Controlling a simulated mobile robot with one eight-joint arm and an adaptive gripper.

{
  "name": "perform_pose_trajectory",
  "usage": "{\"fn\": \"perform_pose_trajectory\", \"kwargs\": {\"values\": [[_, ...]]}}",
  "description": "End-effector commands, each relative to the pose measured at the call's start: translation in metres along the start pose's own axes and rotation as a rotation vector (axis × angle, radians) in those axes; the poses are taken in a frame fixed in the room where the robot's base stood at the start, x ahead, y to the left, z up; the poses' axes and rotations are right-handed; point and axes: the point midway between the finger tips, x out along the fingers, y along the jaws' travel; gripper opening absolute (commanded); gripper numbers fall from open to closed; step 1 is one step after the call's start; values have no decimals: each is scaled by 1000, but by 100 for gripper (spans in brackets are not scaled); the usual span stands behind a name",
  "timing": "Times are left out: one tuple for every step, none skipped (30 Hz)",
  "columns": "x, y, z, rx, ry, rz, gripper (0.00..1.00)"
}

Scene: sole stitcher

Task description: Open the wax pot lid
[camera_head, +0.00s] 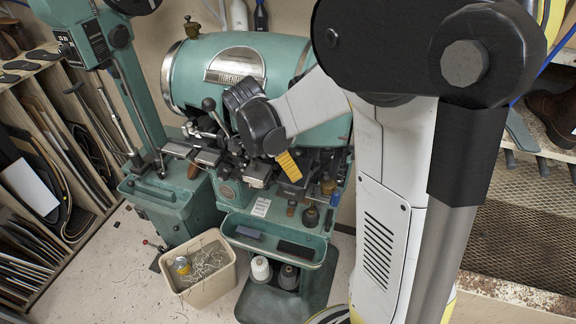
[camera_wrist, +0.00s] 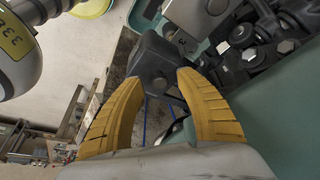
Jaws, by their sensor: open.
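The teal sole stitcher (camera_head: 190,75) stands in the middle of the head view. I cannot tell for sure which part is the wax pot lid. In the wrist view, a dark grey block with a rounded end (camera_wrist: 153,58) lies just beyond and between my yellow fingertips. Whether they touch it is unclear. My gripper (camera_wrist: 160,78) is open, with its fingers on either side of the view. In the head view, one yellow finger of my gripper (camera_head: 292,170) shows low against the machine's front mechanism; the other is hidden.
A beige bin (camera_head: 205,292) with wire-like scraps stands on the floor before the machine. A teal tray (camera_head: 320,262) and thread spools (camera_head: 261,268) sit below the mechanism. Racks of sheets (camera_head: 45,165) fill the left. Metal parts (camera_wrist: 240,50) crowd the wrist view's upper right.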

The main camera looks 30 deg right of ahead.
Motion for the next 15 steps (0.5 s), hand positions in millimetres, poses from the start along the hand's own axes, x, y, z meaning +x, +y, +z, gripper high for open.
{"fn": "perform_pose_trajectory", "kwargs": {"values": [[0, 0, 0, 0, 0, 0, 42], [0, 0, 0, 0, 0, 0, 42], [0, 0, 0, 0, 0, 0, 42], [0, 0, 0, 0, 0, 0, 42], [0, 0, 0, 0, 0, 0, 42], [0, 0, 0, 0, 0, 0, 35], [0, 0, 0, 0, 0, 0, 26], [0, 0, 0, 0, 0, 0, 17], [0, 0, 0, 0, 0, 0, 4], [0, 0, 0, 0, 0, 0, 0], [0, 0, 0, 0, 0, 0, 0], [0, 0, 0, 0, 0, 0, 0], [0, 0, 0, 0, 0, 0, 0], [0, 0, 0, 0, 0, 0, 0], [0, 0, 0, 0, 0, 0, 0]]}}
